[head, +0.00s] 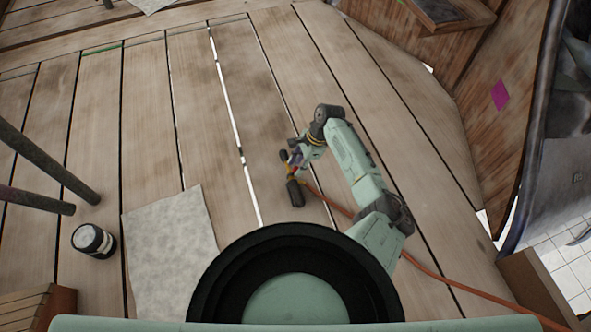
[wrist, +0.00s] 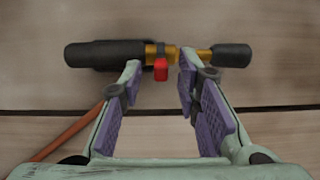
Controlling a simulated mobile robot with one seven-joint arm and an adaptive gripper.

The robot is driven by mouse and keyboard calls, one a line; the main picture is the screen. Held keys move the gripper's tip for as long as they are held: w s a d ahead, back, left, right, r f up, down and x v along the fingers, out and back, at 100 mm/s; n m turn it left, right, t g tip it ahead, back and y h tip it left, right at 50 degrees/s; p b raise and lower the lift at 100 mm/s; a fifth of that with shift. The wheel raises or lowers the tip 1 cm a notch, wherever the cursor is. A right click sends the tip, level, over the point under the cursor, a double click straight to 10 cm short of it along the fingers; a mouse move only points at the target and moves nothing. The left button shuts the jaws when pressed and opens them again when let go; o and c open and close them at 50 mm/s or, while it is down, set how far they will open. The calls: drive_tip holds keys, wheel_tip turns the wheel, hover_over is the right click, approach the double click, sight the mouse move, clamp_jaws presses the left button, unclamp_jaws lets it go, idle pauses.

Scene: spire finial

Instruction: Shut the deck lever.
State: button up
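The deck lever is a small red tab (wrist: 161,69) on a brass fitting (wrist: 154,52) between a long black cylinder (wrist: 105,53) and a shorter black end (wrist: 231,55). The red tab points across the fitting, toward my gripper. My gripper (wrist: 160,66) is open, with one finger on each side of the red tab and nothing visibly clamped. I cannot tell whether either finger touches the fitting. In the head view the black cylinder (head: 295,193) lies on the deck below my wrist; the lever is small and partly hidden there.
An orange hose (head: 430,272) runs from the fitting toward the lower right. A dark can (head: 93,239), a grey sheet (head: 170,250) and dark poles (head: 45,160) are on the left. A wooden wall (head: 490,130) bounds the right. The plank deck beyond the fitting is mostly clear.

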sight(295, 171)
drive_tip(key=shift+x, duration=1.2)
drive_tip(key=shift+c, duration=0.5)
clamp_jaws()
